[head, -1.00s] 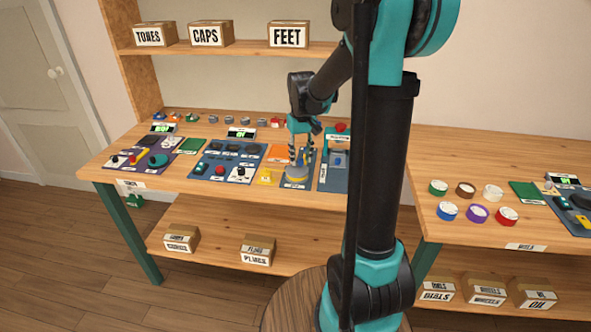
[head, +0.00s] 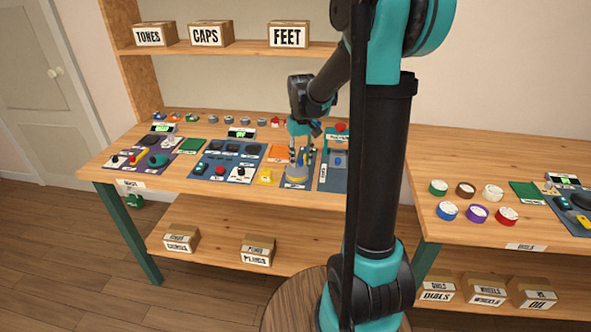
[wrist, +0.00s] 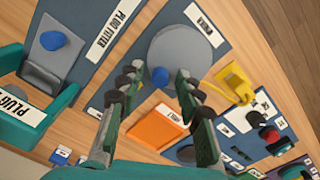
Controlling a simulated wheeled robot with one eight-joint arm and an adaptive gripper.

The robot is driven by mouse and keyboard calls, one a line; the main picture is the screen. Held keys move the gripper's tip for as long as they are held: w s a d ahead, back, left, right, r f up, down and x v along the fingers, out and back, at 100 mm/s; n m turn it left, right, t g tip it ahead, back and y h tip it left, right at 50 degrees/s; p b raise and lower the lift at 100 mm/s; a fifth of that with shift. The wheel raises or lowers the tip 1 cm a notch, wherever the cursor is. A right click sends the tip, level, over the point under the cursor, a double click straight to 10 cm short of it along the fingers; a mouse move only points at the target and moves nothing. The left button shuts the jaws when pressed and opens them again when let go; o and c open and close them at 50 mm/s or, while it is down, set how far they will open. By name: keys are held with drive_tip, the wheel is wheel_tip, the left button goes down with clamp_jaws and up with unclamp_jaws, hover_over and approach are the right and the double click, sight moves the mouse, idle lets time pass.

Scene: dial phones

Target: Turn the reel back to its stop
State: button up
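The reel is a grey disc (wrist: 183,55) on a blue panel labelled "WINDER" in the wrist view. It also shows below my gripper in the head view (head: 296,182). A blue knob (wrist: 160,77) stands near the disc's edge. My gripper (wrist: 156,82) is open, with its two dark-padded fingers apart and the blue knob between their tips as seen in the wrist view. I cannot tell whether either finger touches the knob. In the head view, my gripper (head: 301,158) points down over the reel.
An orange pad (wrist: 157,130) and a yellow looped part (wrist: 233,84) lie beside the reel. A "PLUG FITTER" panel with a blue knob (wrist: 54,40) stands on the other side. A blue control panel (head: 226,161) is left of the reel in the head view.

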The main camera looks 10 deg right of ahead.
drive_tip(key=c, duration=0.5)
